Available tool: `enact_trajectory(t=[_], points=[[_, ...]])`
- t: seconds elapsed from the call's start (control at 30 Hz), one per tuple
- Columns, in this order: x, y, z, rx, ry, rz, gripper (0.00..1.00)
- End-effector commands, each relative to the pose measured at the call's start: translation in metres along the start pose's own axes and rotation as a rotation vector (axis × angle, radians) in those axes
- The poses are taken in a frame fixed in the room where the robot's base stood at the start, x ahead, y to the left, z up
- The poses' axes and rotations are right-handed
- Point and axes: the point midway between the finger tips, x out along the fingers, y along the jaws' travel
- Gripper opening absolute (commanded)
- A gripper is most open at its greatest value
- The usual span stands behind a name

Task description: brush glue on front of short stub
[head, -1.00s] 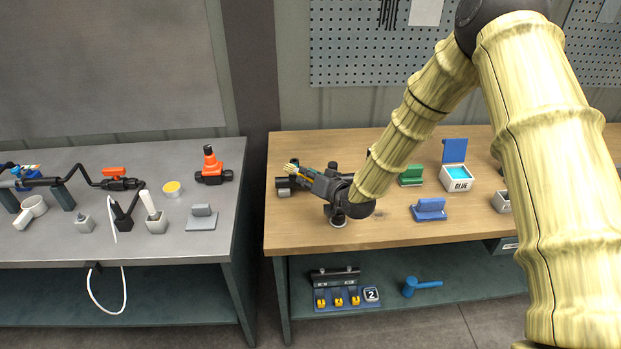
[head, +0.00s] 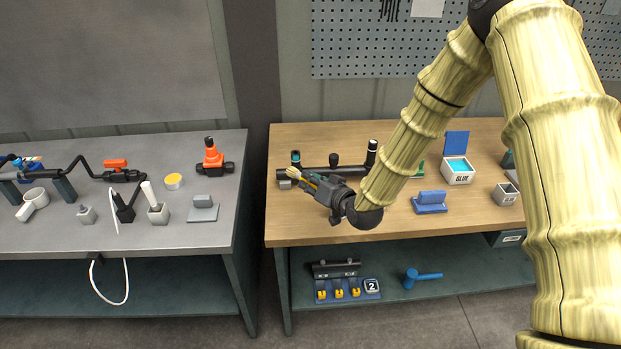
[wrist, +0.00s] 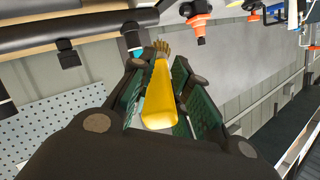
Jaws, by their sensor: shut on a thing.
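My gripper (head: 309,180) is shut on a brush with a yellow handle (wrist: 160,98) and pale tan bristles (head: 293,173). The bristles point left, away from the fingers; they also show in the wrist view (wrist: 161,47). A black pipe (head: 350,170) lies on the wooden table behind the gripper, partly hidden by it. A short upright stub with a teal band (head: 296,158) stands at its left end, just behind the bristles. A taller stub with a white top (head: 371,152) stands at the right. Whether bristles touch the short stub cannot be told.
An open glue box (head: 458,172) with a blue lid stands at the right. A blue holder (head: 430,203) and a grey cup (head: 506,194) sit nearer the front. A grey table (head: 170,236) with fittings stands left across a gap. The wooden table's front is clear.

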Motion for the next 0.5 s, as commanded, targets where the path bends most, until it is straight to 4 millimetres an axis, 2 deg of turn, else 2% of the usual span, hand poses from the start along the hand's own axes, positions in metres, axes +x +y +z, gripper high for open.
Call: enact_trajectory(t=[0.5], points=[[-0.0059,-0.0024,0.0033,0.0,0.001,-0.001,0.0]])
